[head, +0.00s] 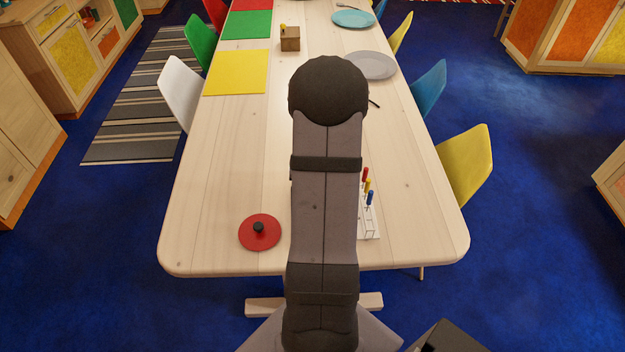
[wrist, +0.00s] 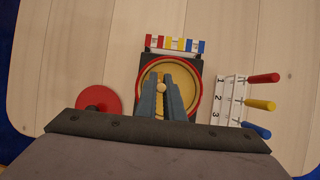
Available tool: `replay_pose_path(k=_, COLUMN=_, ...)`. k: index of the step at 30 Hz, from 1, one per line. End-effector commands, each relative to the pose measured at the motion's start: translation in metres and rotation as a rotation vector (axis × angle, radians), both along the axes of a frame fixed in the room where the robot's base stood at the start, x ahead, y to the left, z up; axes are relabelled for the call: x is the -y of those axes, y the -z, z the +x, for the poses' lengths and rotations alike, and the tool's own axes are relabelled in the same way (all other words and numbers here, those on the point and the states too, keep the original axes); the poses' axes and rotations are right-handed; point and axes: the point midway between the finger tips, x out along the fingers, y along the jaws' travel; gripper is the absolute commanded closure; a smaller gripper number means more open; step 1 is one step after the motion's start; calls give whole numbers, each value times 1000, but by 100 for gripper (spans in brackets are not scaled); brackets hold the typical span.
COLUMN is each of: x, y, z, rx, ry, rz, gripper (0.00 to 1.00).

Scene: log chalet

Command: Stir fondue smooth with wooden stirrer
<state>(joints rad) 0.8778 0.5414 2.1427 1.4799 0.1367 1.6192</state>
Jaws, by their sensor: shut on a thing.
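In the wrist view, a round pot (wrist: 141,72) with a red rim holds yellow fondue (wrist: 183,82). My gripper (wrist: 161,84) is over the pot, its two blue-grey fingers shut on the wooden stirrer (wrist: 160,87). Only the stirrer's pale round top shows between the fingers; its lower end is hidden, so I cannot tell how deep it reaches. The fondue's surface is partly covered by the fingers. In the head view my own arm hides the pot, stirrer and gripper.
A red lid (head: 259,232) with a black knob lies left of the pot. A white numbered rack (wrist: 229,100) with red, yellow and blue handles stands right. A colour-striped strip (wrist: 175,44) is beyond the pot. Plates and mats lie farther up the table (head: 225,160); its left front is mostly clear.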

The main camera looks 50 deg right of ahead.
Motion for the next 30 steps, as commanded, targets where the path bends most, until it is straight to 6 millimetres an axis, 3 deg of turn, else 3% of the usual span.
replay_pose_path(k=20, x=-15, y=1, z=-22, rx=-1, ry=0, rz=-1, gripper=100)
replay_pose_path(k=30, x=-5, y=-1, z=-21, rx=-1, ry=1, rz=0, gripper=100)
